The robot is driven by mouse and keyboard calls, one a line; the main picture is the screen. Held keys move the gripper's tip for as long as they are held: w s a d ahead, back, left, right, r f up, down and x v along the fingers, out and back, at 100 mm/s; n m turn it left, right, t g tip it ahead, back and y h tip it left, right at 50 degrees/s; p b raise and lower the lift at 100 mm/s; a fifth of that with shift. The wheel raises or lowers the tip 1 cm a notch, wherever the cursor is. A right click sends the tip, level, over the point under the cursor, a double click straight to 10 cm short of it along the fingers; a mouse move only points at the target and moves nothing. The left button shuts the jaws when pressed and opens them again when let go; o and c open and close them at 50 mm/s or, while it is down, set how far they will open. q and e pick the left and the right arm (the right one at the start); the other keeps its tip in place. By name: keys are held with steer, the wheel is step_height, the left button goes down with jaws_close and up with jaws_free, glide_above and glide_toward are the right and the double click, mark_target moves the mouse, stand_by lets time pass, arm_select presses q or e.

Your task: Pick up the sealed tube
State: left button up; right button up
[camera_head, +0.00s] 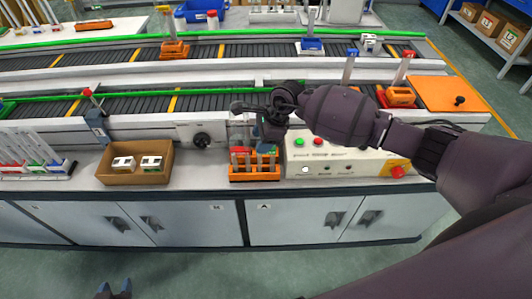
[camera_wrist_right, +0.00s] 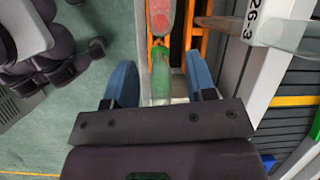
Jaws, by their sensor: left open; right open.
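An orange tube rack (camera_head: 255,177) stands at the bench's front edge with several tubes in it. My right gripper (camera_head: 268,142) is above the rack, pointing down, and partly hides the tubes. In the right wrist view its two blue fingers (camera_wrist_right: 160,62) are spread apart. A tube with green contents (camera_wrist_right: 161,80) shows between them, with visible space on both sides. A tube with red contents (camera_wrist_right: 161,16) is just beyond. I cannot tell which tube is sealed. My left gripper (camera_head: 115,290) shows only as two separated blue fingertips at the bottom left, away from the bench.
A control box (camera_head: 335,165) with coloured buttons stands right of the rack. A cardboard tray (camera_head: 135,177) with white pieces and a white rack (camera_head: 35,170) of tubes are left. Conveyors (camera_head: 150,104) with tube carriers run behind. A clear tube (camera_wrist_right: 270,34) is at the wrist view's right.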

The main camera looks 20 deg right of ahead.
steer(key=shift+w+a+f, duration=0.1)
steer(key=shift+a+f, duration=0.15)
steer(key=shift+f, duration=0.45)
steer(key=shift+c, duration=0.2)
jaws_close()
steer(key=shift+r, duration=0.1)
